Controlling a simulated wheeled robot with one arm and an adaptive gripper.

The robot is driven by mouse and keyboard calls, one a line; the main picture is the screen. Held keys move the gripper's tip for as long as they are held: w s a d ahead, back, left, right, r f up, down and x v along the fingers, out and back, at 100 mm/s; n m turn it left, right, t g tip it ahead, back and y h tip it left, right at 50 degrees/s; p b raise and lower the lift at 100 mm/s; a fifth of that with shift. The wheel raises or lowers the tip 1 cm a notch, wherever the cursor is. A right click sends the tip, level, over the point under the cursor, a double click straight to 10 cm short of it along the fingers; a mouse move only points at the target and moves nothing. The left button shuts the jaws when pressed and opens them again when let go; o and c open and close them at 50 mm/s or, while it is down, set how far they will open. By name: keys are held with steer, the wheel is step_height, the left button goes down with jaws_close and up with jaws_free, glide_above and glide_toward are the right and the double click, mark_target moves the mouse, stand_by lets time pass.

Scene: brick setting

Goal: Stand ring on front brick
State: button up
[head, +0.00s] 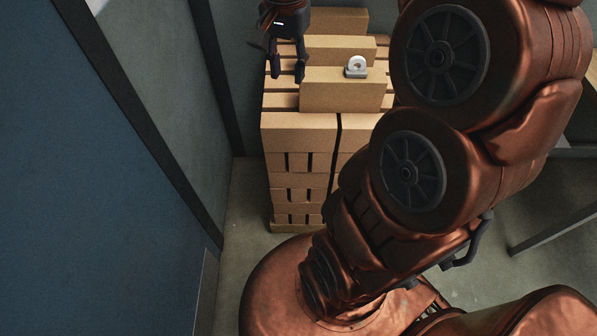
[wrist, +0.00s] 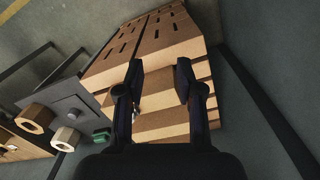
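A small white ring (head: 357,62) with a grey foot stands upright on the right part of the front brick (head: 341,96), on its top face in the head view. My gripper (head: 287,70) is open and empty, to the left of the ring and apart from it, by the front brick's left end. In the wrist view my gripper's two fingers (wrist: 159,72) are spread over the bricks with nothing between their tips. A small pale piece, probably the ring (wrist: 136,113), shows there, partly hidden by the left finger.
A middle brick (head: 336,49) and a back brick (head: 340,20) stand behind the front one, on a slatted brick stack (head: 296,134). A wall is close at left. The wrist view shows a grey plate (wrist: 62,100), hex nuts (wrist: 35,118) and a green piece (wrist: 101,135) at left.

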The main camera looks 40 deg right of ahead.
steer(key=s+a+f+n, duration=0.4)
steer(key=s+a+n, duration=0.1)
steer(key=s, duration=0.4)
steer(key=s+a+f+n+g, duration=0.1)
steer(key=s+a+f+n, duration=0.4)
steer(key=s, duration=0.4)
steer(key=shift+s+a+f+n, duration=0.25)
steer(key=shift+a+f+n, duration=0.05)
steer(key=shift+a+n, duration=0.4)
steer(key=shift+r+p, duration=0.8)
steer(key=shift+a, duration=0.1)
